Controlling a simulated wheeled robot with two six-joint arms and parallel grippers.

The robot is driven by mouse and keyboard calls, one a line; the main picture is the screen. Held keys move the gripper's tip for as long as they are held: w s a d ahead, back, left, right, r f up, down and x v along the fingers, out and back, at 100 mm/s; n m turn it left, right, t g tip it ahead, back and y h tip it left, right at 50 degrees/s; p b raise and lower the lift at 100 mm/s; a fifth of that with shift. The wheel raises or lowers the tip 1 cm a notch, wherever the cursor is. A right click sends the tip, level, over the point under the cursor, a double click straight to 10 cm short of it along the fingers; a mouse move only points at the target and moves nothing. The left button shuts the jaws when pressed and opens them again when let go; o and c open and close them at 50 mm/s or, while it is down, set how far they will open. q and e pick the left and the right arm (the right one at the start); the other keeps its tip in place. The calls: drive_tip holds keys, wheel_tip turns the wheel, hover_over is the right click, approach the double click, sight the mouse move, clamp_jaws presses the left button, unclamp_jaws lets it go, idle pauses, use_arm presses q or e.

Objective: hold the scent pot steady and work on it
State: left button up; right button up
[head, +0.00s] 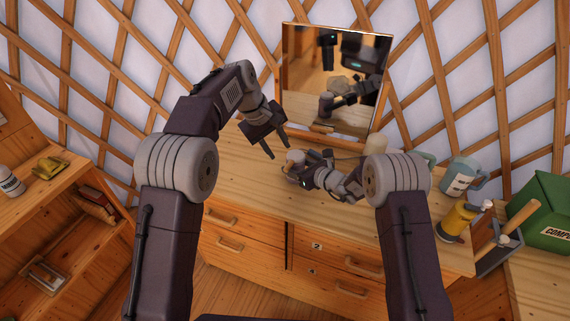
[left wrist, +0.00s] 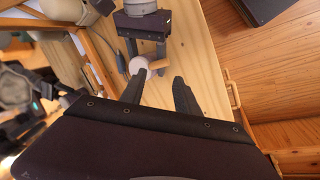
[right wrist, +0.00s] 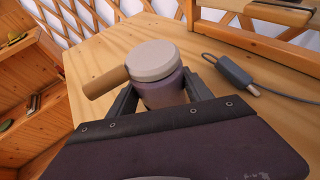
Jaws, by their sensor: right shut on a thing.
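The scent pot is a small purplish jar (right wrist: 163,94) with a round pale lid (right wrist: 152,60) and a wooden handle sticking out to the left. It stands upright on the wooden dresser top (head: 240,185). My right gripper (right wrist: 160,90) is shut on its body, one finger on each side. In the head view the pot (head: 295,156) is partly hidden by that gripper. My left gripper (head: 279,152) is open and empty, beside and above the pot. In the left wrist view the pale lid (left wrist: 138,66) and handle lie just beyond its parted fingertips (left wrist: 157,86).
A mirror (head: 335,75) stands behind the pot. A grey plug on a cable (right wrist: 236,76) lies beside it. A blue-grey mug (head: 463,180), a yellow bottle (head: 457,218) and a green box (head: 548,212) are at the right. The dresser's left part is clear.

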sight(287, 166)
use_arm(q)
wheel_tip(287, 166, up, 3)
drive_tip(key=s+a+m, duration=0.2)
drive_tip(key=m, duration=0.9)
drive_tip(key=shift+t, duration=0.3)
drive_tip(key=x, duration=1.2)
drive_tip(key=shift+d, duration=0.25)
clamp_jaws()
